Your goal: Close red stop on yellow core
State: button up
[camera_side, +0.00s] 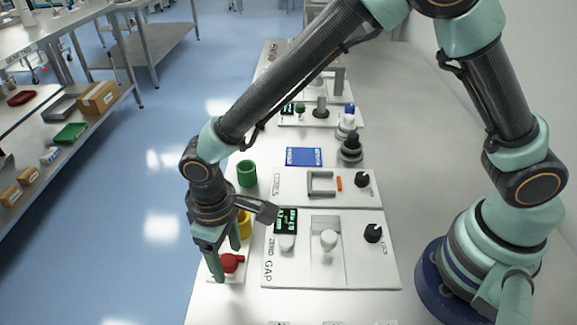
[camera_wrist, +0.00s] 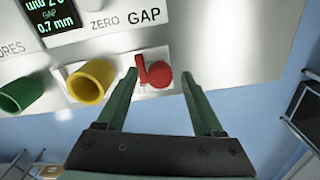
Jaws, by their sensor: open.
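The red stop (camera_side: 231,262) is a small red knob with a lever, on a white base plate beside the gap panel. In the wrist view the red stop (camera_wrist: 155,73) lies between my open fingers, nearer the left one. The yellow core (camera_wrist: 92,80) is a hollow yellow cylinder just left of the red stop. In the side view the yellow core (camera_side: 245,224) is partly hidden behind my gripper (camera_side: 228,262). My gripper's fingers are open around the red stop, with a wide space on the right in the wrist view (camera_wrist: 177,82). Contact cannot be told.
A green core (camera_side: 247,173) stands farther back. The gap panel (camera_side: 335,275) with a display (camera_side: 286,220) and knobs lies to the right. In the wrist view the display (camera_wrist: 52,18) reads 0.7 mm. A blue card (camera_side: 304,156) lies beyond. The table's left edge is close to my gripper.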

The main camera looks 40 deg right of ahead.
jog(key=c, duration=1)
jog(key=shift+w+d, duration=1.3)
jog(key=o, duration=1)
jog(key=shift+r, duration=0.15)
notch_tip(320, 180, up, 12)
